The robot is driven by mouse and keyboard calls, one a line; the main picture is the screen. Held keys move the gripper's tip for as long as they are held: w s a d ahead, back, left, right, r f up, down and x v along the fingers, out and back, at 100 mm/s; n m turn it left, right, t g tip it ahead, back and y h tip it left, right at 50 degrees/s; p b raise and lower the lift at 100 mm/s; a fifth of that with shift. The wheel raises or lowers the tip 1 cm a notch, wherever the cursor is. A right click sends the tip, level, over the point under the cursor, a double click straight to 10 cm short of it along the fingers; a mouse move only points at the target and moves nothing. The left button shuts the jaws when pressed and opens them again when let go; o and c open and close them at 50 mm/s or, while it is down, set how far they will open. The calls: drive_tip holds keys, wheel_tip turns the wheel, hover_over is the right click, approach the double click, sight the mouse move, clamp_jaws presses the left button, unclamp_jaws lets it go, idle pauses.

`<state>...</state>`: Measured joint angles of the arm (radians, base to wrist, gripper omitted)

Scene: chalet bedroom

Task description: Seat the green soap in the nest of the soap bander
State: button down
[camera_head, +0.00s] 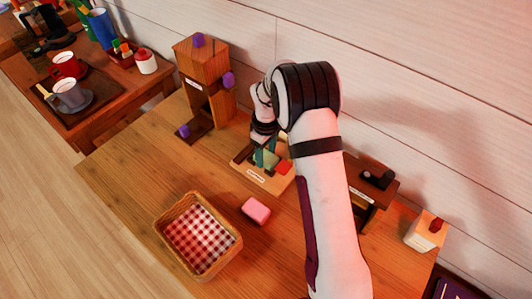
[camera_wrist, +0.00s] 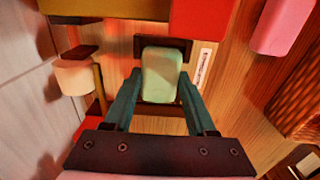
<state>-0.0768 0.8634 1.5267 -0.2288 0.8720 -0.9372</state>
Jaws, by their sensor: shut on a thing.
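My gripper (camera_wrist: 160,78) is shut on the pale green soap (camera_wrist: 162,70), with one teal finger on each side of it. In the head view my gripper (camera_head: 266,157) points down over the soap bander (camera_head: 266,182), a light wooden board with a label along its front edge. In the wrist view a dark frame (camera_wrist: 183,46) on the bander shows around and beneath the soap. I cannot tell whether the soap touches it or is held just above. A red block (camera_wrist: 198,18) sits beside the dark frame; it also shows in the head view (camera_head: 284,167).
A pink soap (camera_head: 257,210) lies on the table in front of the bander. A wicker basket with checked cloth (camera_head: 170,228) stands front left. A tall wooden stand (camera_head: 206,72) is behind left. A white cylinder (camera_wrist: 75,78) stands near the bander's wall side.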

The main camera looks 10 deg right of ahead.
sight(266, 156)
drive_tip(key=shift+c, duration=1)
unclamp_jaws()
drive_tip(key=shift+f, duration=0.1)
wheel_tip(266, 156, up, 12)
drive_tip(key=s+r+m, duration=0.4)
drive_tip(key=s+r, duration=0.2)
drive_tip(key=s, duration=0.2)
drive_tip(key=s+r+m+y, duration=0.1)
drive_tip(key=s+m, duration=0.9)
drive_tip(key=s, duration=1.5)
drive_tip(key=shift+r+m+y, duration=0.3)
drive_tip(key=shift+r+y, duration=0.05)
drive_tip(key=shift+y, duration=0.05)
drive_tip(key=shift+s, duration=0.1)
